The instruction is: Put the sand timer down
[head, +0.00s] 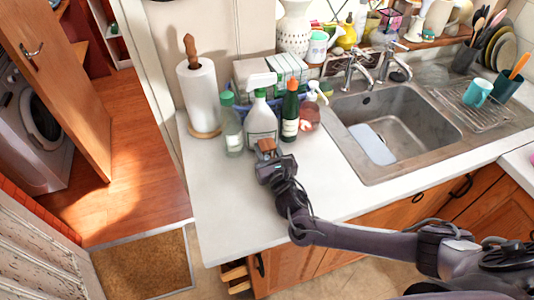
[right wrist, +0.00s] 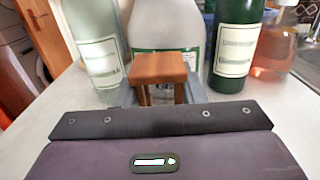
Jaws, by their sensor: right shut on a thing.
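The sand timer (right wrist: 160,70) has a brown wooden end plate and wooden posts. It is in my right gripper (head: 268,158), which is shut on it over the white counter, just in front of the bottles. In the head view only the timer's brown top (head: 266,145) shows above the gripper. Its glass and lower part are mostly hidden by the gripper, and I cannot tell whether its base touches the counter. My left gripper is not in view.
Close behind stand a clear bottle (head: 231,125), a white spray bottle (head: 261,122), a dark green bottle (head: 290,112) and a pink pump bottle (head: 309,112). A paper towel roll (head: 199,95) stands left. The counter (head: 225,210) is clear in front; the sink (head: 400,125) lies right.

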